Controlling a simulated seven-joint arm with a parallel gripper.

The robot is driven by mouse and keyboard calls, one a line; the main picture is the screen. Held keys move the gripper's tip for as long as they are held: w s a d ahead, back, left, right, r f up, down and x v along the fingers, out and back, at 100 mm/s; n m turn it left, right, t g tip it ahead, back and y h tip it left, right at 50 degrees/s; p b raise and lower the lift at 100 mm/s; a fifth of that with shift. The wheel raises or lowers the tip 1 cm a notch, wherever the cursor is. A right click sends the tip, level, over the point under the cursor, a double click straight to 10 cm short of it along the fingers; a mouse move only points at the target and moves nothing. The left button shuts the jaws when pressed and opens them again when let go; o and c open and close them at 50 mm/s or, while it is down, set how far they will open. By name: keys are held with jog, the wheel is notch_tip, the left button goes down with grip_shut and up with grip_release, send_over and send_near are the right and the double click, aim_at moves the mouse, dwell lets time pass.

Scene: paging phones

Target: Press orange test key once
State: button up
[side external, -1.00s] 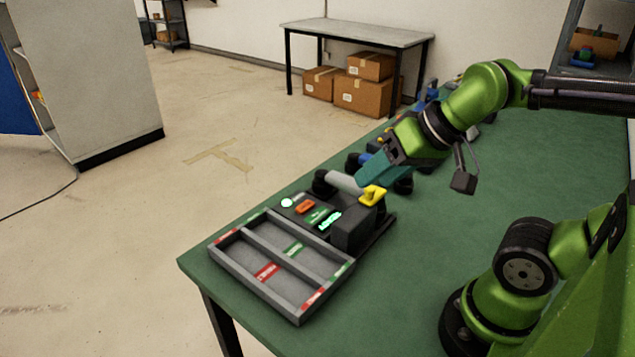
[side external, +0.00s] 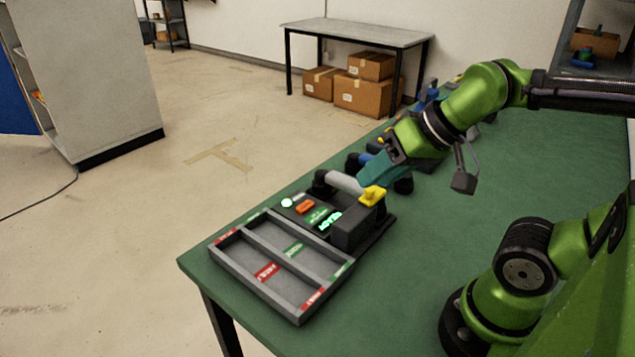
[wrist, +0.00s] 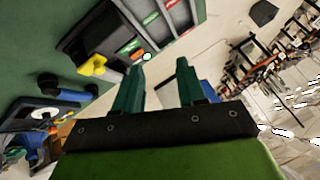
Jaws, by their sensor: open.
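The orange test key (side external: 305,207) sits on the dark panel of the test unit, between a lit round green-white lamp (side external: 287,202) and a lit green display (side external: 329,222). In the wrist view the orange key (wrist: 127,48) shows partly, just past the left fingertip, with the lamp (wrist: 146,57) beside it. My gripper (side external: 366,180) is above and to the right of the key, apart from it. In the wrist view both teal fingers of my gripper (wrist: 160,67) are spread with nothing between them.
A grey two-compartment tray (side external: 247,244) with red and green labels adjoins the panel in front. A yellow piece (side external: 373,195) on a dark block and a grey cylinder (side external: 344,182) stand near my fingers. Blue-and-black handsets (wrist: 68,94) lie behind.

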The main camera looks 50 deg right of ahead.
grip_shut()
dwell(1.4)
